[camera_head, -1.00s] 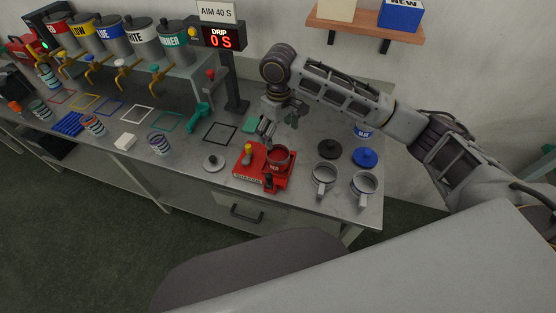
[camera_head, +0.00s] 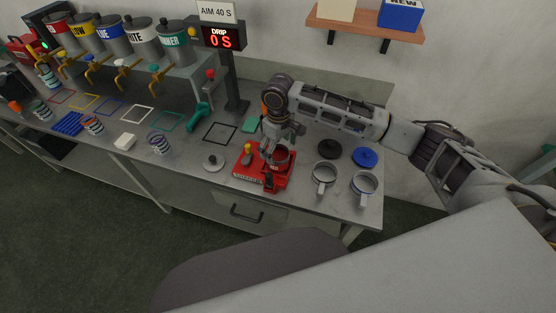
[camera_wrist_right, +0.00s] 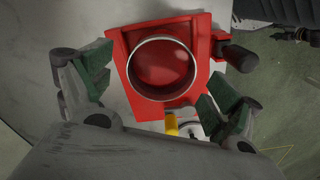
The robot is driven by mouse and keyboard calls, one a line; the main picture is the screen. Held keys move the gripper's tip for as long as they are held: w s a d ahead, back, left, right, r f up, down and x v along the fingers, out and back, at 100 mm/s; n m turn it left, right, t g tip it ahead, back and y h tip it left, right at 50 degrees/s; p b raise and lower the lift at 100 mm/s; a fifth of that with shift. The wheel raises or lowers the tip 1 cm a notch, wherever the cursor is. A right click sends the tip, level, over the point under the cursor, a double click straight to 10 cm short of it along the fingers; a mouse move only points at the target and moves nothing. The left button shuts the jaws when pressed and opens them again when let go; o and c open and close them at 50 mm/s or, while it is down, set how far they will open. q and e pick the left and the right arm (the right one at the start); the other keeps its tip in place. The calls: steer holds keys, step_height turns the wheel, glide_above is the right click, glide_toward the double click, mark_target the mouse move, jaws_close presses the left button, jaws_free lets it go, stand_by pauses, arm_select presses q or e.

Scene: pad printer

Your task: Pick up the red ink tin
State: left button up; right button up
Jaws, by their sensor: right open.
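The red ink tin (camera_head: 279,158) is an open round tin with a metal rim, sitting on the red pad printer base (camera_head: 250,173) near the bench's front edge. In the right wrist view the tin (camera_wrist_right: 160,68) shows from above, red inside, on its red base (camera_wrist_right: 203,30). My right gripper (camera_head: 270,150) is just above the tin in the head view and partly covers it. In the wrist view the right gripper (camera_wrist_right: 158,88) is open, its green-padded fingers apart on the left and right of the tin, not visibly touching it. My left gripper is not in view.
Two white mugs (camera_head: 324,176) stand right of the printer, with a black lid (camera_head: 329,148) and a blue lid (camera_head: 365,157) behind them. A grey round piece (camera_head: 213,162) lies to its left. Coloured ink canisters (camera_head: 144,41) with taps line the back left.

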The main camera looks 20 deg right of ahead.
mark_target(278, 157)
steer(key=shift+a+f, duration=0.1)
steer(key=shift+f, duration=2.5)
steer(key=c, duration=1)
steer(key=shift+c, duration=1.5)
steer(key=shift+r, duration=0.6)
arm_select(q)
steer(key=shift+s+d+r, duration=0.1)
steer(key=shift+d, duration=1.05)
arm_select(e)
step_height(278, 157, up, 9)
